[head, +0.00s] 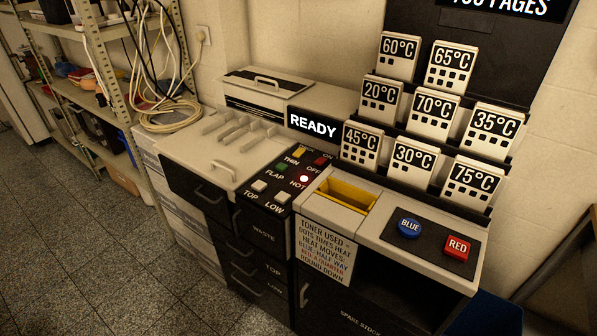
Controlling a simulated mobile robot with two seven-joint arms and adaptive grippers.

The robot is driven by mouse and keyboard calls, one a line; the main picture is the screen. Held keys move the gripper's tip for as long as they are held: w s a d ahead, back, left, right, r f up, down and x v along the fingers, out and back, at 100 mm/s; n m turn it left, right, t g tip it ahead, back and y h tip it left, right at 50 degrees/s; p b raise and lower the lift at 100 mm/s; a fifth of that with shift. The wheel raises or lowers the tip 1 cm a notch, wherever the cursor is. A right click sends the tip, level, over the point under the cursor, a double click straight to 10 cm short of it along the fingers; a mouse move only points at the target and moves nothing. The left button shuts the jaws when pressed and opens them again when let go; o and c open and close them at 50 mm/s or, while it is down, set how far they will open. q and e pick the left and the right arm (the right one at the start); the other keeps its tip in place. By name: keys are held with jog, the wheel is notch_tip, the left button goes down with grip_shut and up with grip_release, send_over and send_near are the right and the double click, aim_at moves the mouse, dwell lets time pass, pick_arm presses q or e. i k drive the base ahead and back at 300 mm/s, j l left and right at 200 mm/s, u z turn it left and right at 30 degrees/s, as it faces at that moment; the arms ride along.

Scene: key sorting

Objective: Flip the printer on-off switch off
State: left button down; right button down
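The printer (215,160) stands against the wall in the head view. A small red switch (321,160) sits at the back right of its black control panel (270,190), between the labels ON and OFF. It is too small to tell which way the switch is tipped. The display (313,125) behind the panel reads READY in lit white letters. A lamp (304,179) by the label HOT glows. Neither of my grippers is in view.
Near the switch are a yellow button (299,152), a green button (281,167) and white buttons (259,186). A yellow-lined bin (347,193), blue button (409,228) and red block (459,247) are to the right. Temperature cards (435,107) stand behind. Floor (110,240) at left is clear.

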aim_at(322, 159)
jog(key=i+j+z, duration=0.1)
jog(key=j, duration=0.5)
jog(key=i+j+z, duration=0.15)
jog(key=i+j, duration=0.15)
jog(key=j, duration=0.3)
jog(key=i+j+z, duration=0.1)
jog(key=j, duration=0.5)
jog(key=i+j+z, duration=0.15)
jog(key=j, duration=0.5)
jog(key=i+j+z, duration=0.1)
jog(key=j, duration=0.5)
jog(key=i+j+z, duration=0.1)
jog(key=j, duration=0.55)
